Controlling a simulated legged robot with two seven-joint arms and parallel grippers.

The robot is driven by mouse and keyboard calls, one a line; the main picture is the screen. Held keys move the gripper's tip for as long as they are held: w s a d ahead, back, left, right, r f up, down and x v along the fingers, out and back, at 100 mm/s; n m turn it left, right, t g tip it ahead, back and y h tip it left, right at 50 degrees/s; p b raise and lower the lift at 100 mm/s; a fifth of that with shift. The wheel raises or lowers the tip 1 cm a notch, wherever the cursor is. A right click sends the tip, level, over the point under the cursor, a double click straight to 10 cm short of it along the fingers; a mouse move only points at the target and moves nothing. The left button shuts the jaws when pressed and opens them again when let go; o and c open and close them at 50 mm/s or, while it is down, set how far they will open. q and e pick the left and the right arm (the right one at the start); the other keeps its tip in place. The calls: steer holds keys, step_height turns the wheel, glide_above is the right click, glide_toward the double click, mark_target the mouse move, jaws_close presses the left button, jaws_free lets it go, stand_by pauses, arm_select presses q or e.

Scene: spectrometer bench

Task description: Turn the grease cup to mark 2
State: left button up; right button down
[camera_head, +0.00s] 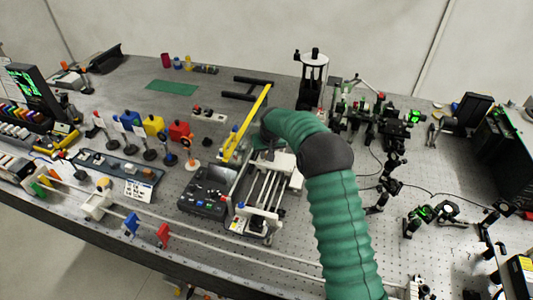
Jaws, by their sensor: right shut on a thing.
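My right arm comes in from the bottom right and bends over the bench. Its gripper (264,148) is small and dark, at the far end of a rail device (262,192) with pale parallel rods. The gripper is shut on a small part there, which I take to be the grease cup; it is mostly hidden by the fingers and wrist. No mark or number on it can be read. My left gripper is not in view.
A yellow bar (245,124) stands slanted just left of the gripper. A dark control box (206,193) adjoins the rail device. Colored blocks on stands, including a red one (179,131), are to the left. Optical mounts (375,120) crowd the right. A green mat (171,88) lies at the back.

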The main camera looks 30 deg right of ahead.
steer(key=m, duration=0.1)
steer(key=m+h, duration=0.1)
steer(key=m, duration=0.1)
steer(key=shift+w+a+g, duration=0.1)
steer(key=shift+a+g, duration=0.1)
steer(key=shift+g, duration=0.1)
steer(key=c, duration=1.3)
jaws_free()
steer(key=shift+d, duration=0.1)
steer(key=shift+c, duration=0.2)
steer(key=shift+r+b, duration=0.2)
steer(key=shift+b, duration=0.15)
steer(key=s+a+b, duration=0.1)
steer(key=s+a, duration=0.1)
steer(key=s, duration=0.1)
steer(key=s+a+b, duration=0.1)
steer(key=s+a, duration=0.2)
steer(key=s+a+b, duration=0.1)
steer(key=s+a, duration=0.1)
steer(key=s, duration=0.2)
steer(key=shift+a+r, duration=0.25)
steer(key=shift+a, duration=0.05)
steer(key=shift+d, duration=0.15)
